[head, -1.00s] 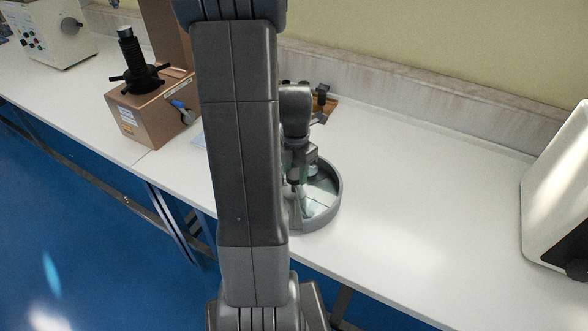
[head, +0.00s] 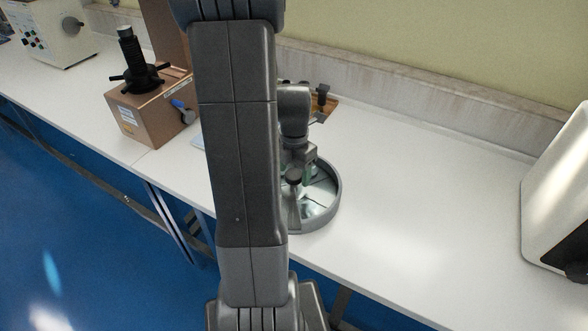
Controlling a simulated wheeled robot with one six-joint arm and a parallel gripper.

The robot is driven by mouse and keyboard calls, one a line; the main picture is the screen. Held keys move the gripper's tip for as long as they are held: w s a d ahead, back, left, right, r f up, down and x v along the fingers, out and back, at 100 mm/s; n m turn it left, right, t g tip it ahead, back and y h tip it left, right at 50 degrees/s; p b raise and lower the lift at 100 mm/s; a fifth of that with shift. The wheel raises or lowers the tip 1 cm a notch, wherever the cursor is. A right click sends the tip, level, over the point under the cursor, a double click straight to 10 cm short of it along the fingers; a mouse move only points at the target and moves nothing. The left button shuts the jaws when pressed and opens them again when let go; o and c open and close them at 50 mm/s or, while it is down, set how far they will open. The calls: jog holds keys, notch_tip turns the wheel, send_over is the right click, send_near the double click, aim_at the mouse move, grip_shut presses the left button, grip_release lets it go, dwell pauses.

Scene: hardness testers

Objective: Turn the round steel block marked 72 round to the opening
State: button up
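A round grey tray (head: 338,200) with a raised rim and a shiny floor stands near the front edge of the white bench. Light dividers seem to cross its floor, but my arm hides its left part. My gripper (head: 295,183) points down over the tray, left of its middle. A small dark rounded shape shows at the fingertips; I cannot tell whether it is a finger or a held block. The steel block marked 72 cannot be made out, and no marking is readable. The tray's opening cannot be picked out either.
A brown tester (head: 150,115) with a black spoked handle stands left on the bench (head: 400,190). A wooden board (head: 328,108) lies behind my wrist. Cream machines stand at far left (head: 55,35) and right (head: 558,190). The bench right of the tray is clear.

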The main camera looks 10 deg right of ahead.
aim_at(294, 174)
notch_tip(294, 174, up, 14)
jog(key=shift+p, duration=0.35)
dwell(0.5)
notch_tip(294, 174, down, 14)
jog(key=m+p, duration=0.7)
jog(key=m, duration=0.9)
jog(key=shift+p, duration=0.3)
